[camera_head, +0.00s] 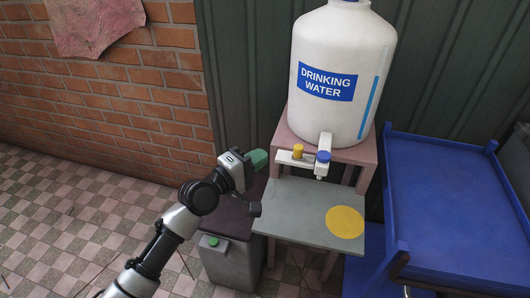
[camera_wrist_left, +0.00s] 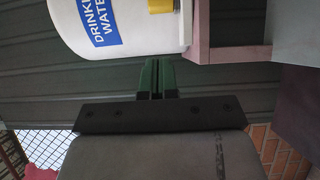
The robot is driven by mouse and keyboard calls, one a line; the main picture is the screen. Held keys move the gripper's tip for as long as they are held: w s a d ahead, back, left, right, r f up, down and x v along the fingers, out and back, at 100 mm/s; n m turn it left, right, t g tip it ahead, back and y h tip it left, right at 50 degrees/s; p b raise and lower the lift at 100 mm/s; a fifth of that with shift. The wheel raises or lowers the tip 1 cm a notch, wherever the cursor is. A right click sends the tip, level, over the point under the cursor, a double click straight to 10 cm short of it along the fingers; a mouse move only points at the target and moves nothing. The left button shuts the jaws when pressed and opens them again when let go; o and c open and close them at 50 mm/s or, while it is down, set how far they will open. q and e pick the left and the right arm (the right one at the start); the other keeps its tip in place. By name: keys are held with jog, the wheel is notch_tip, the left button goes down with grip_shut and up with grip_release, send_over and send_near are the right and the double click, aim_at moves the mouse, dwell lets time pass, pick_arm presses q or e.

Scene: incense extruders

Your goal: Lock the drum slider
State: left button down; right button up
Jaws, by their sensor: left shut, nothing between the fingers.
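A white drum (camera_head: 340,75) labelled "DRINKING WATER" stands on a pink stand. At its low front is a white slider bar (camera_head: 288,159) with a yellow knob (camera_head: 298,151), beside a white tap with a blue cap (camera_head: 323,156). My left gripper (camera_head: 262,158), with green fingers, is shut and empty, just left of the slider bar and apart from it. In the left wrist view the shut fingers (camera_wrist_left: 157,72) point toward the drum (camera_wrist_left: 140,30), and part of the yellow knob (camera_wrist_left: 160,6) shows at the top edge. My right gripper is not in view.
A grey shelf (camera_head: 290,215) with a yellow disc (camera_head: 345,222) sits below the tap. The pink stand (camera_head: 353,153) holds the drum. A blue tray (camera_head: 450,200) is at the right. The tiled floor at left is clear.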

pick_arm(q)
jog(key=v, duration=0.7)
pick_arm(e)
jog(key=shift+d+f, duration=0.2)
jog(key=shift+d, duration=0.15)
pick_arm(q)
jog(key=shift+s, duration=0.1)
